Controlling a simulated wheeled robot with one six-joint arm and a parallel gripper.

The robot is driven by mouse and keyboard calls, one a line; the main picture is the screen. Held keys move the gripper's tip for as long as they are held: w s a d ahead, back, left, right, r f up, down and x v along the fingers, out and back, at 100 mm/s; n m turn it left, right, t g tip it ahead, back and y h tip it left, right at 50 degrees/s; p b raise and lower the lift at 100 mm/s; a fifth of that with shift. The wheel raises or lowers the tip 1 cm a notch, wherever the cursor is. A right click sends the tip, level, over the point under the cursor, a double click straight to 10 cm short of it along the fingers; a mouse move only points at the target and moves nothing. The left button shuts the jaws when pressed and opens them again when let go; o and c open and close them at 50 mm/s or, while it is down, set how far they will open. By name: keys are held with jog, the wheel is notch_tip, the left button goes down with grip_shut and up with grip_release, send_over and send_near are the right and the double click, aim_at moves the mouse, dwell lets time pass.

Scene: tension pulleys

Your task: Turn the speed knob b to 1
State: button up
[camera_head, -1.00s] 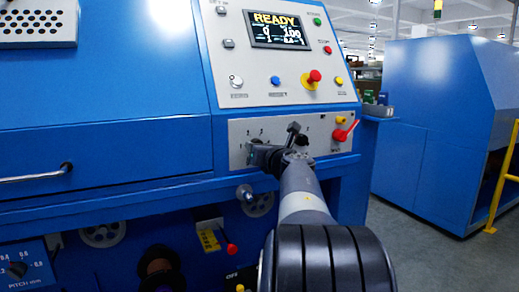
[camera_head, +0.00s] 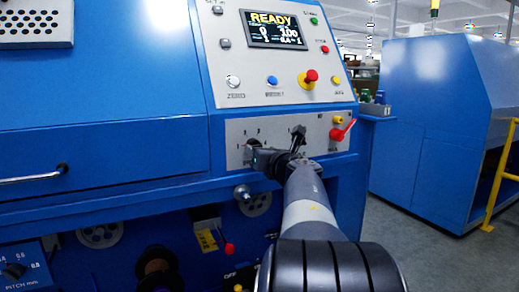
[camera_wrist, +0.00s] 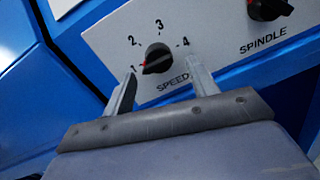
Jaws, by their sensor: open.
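The speed knob (camera_wrist: 158,58) is a black round knob with a red mark on a white panel, labelled SPEED with numbers 1 to 4 around it. Its red mark points left, at the 1. My gripper (camera_wrist: 163,74) is open in the wrist view, one finger to the lower left of the knob and one to its right. Both fingers look apart from the knob; their depth to the panel is hard to tell. In the head view my gripper (camera_head: 256,157) is at the lower panel, just below the dark speed knob (camera_head: 253,144), which it partly hides.
The spindle knob (camera_wrist: 268,8) is up and right of the speed knob. A red lever (camera_head: 343,131) sits on the panel's right side. The display (camera_head: 273,30) above reads READY. A blue ledge (camera_head: 150,190) runs below the panel. Open floor (camera_head: 420,240) lies to the right.

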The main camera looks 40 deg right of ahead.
jog(key=v, duration=0.7)
jog(key=shift+s+p, duration=0.3)
jog(key=shift+p, duration=0.15)
jog(key=shift+w, duration=0.1)
jog(key=b+x, duration=0.1)
jog(key=x, duration=0.9)
jog(key=shift+w, duration=0.3)
